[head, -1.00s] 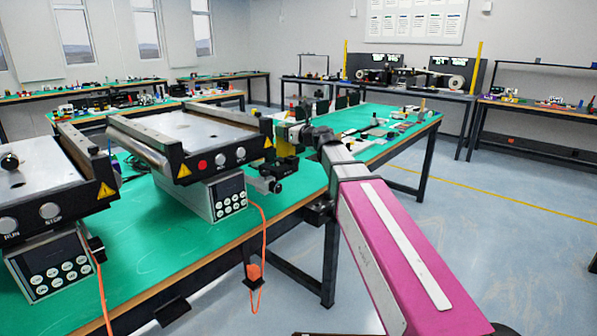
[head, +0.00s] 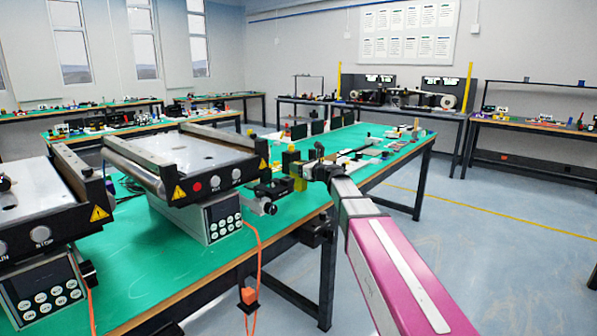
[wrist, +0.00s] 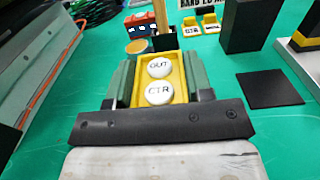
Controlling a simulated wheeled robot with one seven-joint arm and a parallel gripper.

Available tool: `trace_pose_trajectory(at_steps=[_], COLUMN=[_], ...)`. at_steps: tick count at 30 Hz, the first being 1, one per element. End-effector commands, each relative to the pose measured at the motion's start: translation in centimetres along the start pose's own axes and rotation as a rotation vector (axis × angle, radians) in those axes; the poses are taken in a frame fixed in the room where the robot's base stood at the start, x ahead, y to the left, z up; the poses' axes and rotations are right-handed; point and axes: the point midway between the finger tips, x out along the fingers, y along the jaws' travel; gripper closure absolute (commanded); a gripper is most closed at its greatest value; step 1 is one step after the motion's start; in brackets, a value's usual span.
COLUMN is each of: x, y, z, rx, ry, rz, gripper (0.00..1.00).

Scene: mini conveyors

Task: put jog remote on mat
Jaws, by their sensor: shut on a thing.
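The jog remote (wrist: 175,93) is a yellow box with two white round buttons, marked OUT and CTR, in the wrist view. My gripper (wrist: 160,62) is shut on it, with one grey-green finger along each side. In the head view, my gripper (head: 312,168) is over the green bench, and yellow shows at its tip. A flat black square, which looks like the mat (wrist: 270,89), lies on the green top to the right of the remote, apart from it. The remote's underside is hidden, so its height above the bench is unclear.
A black block (wrist: 240,25) stands behind the mat. A wooden stick (wrist: 160,14), a red item (wrist: 140,23) and small yellow signs (wrist: 210,22) are beyond the remote. A conveyor (head: 180,160) stands left of my gripper. Green surface between remote and mat is clear.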

Motion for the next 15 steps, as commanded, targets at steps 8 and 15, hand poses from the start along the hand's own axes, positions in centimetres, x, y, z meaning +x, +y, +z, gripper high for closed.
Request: trace_pose_trajectory(at_steps=[8,15], x=[0.0,0.0], y=[0.0,0.0], z=[-1.7,-1.9], rx=[0.0,0.0], ry=[-0.001,0.0], rz=[0.0,0.0], gripper=[0.96,0.96])
